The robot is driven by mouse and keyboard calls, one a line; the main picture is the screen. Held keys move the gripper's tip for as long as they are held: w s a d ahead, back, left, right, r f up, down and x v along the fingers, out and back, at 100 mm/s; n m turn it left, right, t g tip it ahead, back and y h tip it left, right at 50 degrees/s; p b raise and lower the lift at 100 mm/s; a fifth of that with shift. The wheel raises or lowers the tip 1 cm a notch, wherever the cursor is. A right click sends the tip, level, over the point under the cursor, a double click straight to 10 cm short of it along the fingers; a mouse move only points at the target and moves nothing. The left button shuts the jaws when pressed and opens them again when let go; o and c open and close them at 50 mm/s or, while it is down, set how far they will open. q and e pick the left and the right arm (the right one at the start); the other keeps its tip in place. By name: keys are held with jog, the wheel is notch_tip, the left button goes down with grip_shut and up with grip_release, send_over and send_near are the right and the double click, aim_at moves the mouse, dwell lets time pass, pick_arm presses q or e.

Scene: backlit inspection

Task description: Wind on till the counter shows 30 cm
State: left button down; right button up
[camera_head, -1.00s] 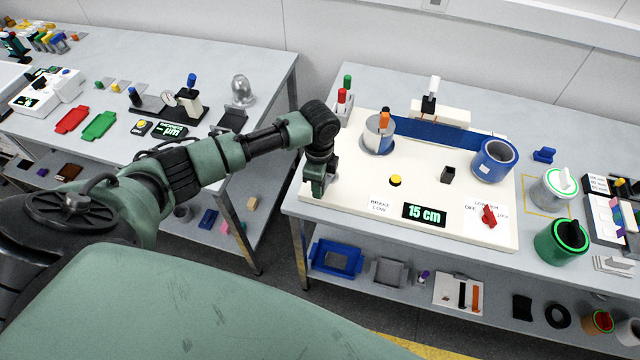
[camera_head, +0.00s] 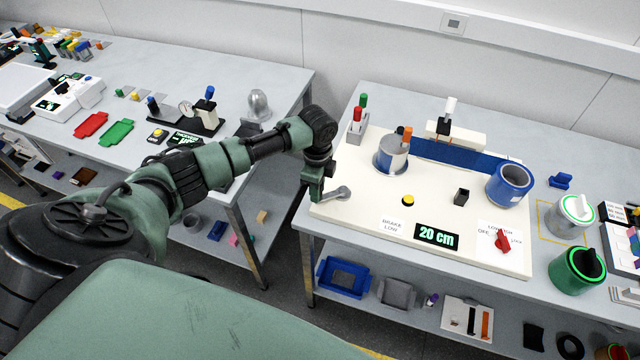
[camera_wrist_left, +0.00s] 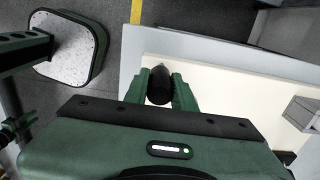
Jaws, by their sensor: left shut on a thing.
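The counter (camera_head: 436,236) on the white winding board (camera_head: 365,230) reads 20 cm in green. A silver reel (camera_head: 390,158) with an orange peg (camera_head: 407,136) stands at the board's left. A blue band (camera_head: 455,154) runs from it to the blue roll (camera_head: 510,186) at right. My left gripper (camera_head: 315,196) is at the board's left edge, at the outer end of a grey lever arm (camera_head: 338,193). In the left wrist view its fingers (camera_wrist_left: 160,90) are shut on a black knob (camera_wrist_left: 160,84). My right gripper is not in view.
A yellow button (camera_head: 408,200), a dark post (camera_head: 461,196) and a red knob (camera_head: 503,241) are on the board. Red and green pegs (camera_head: 358,113) stand behind; a green canister (camera_head: 577,270) is at right.

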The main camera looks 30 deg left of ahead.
pick_arm(q)
jog(key=shift+w+a+r, duration=0.15)
jog(key=shift+w+a, duration=0.2)
jog(key=shift+w, duration=0.3)
jog(key=shift+w+a+b, duration=0.25)
jog(key=shift+w+b, duration=0.2)
jog(key=shift+b, duration=0.15)
jog(key=shift+w+a+b, duration=0.55)
jog(key=shift+w+b, duration=0.05)
jog(key=shift+w, duration=0.3)
jog(key=shift+s, duration=0.1)
